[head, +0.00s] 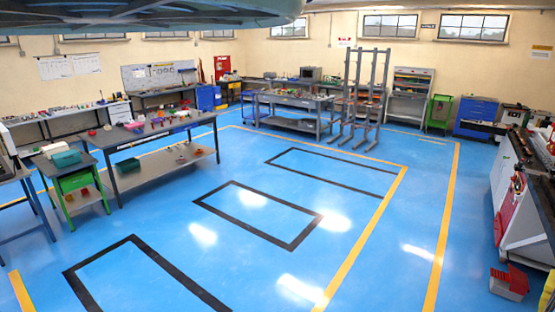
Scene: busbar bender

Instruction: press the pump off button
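I cannot make out the pump off button in the head view. I cannot tell which machine, if any of those in view, is the busbar bender. A machine or bench with a grey-white body and cluttered top (507,185) stands at the right edge, partly cut off, and its small details are too small to read. My gripper is not in view.
Blue floor with black taped rectangles (258,216) and yellow lines (440,235) is open in the middle. A long grey workbench (165,178) and green cart (75,185) stand left. A grey rack (363,100) stands at the back. A red bin (510,281) sits lower right.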

